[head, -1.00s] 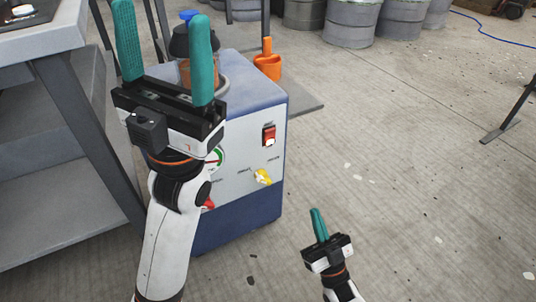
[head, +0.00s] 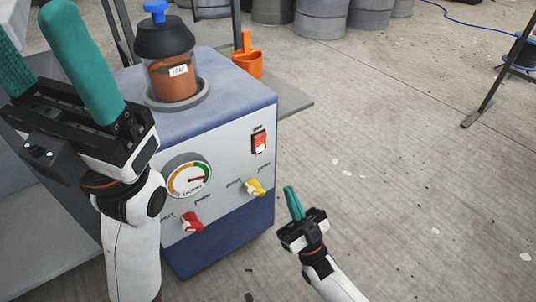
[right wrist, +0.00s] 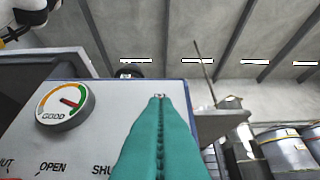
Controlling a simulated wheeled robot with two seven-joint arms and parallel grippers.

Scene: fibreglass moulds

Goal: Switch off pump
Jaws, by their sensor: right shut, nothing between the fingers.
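The pump (head: 225,140) is a blue and light grey box on the floor in the head view. Its front carries a red rocker switch (head: 259,142) with a pale lower part, at the upper right. My right gripper (head: 292,203) is shut and empty, below and right of the switch, apart from it in the picture. In the right wrist view its teal fingers (right wrist: 158,130) are pressed together before the pump's front and hide part of it; the switch cannot be made out there. My left gripper (head: 48,75) is open and empty at the upper left.
The pump front also has a round gauge (head: 187,178), a red valve handle (head: 191,221) and a yellow one (head: 255,187). A trap jar (head: 167,75) stands on top. An orange holder (head: 246,62) is behind.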

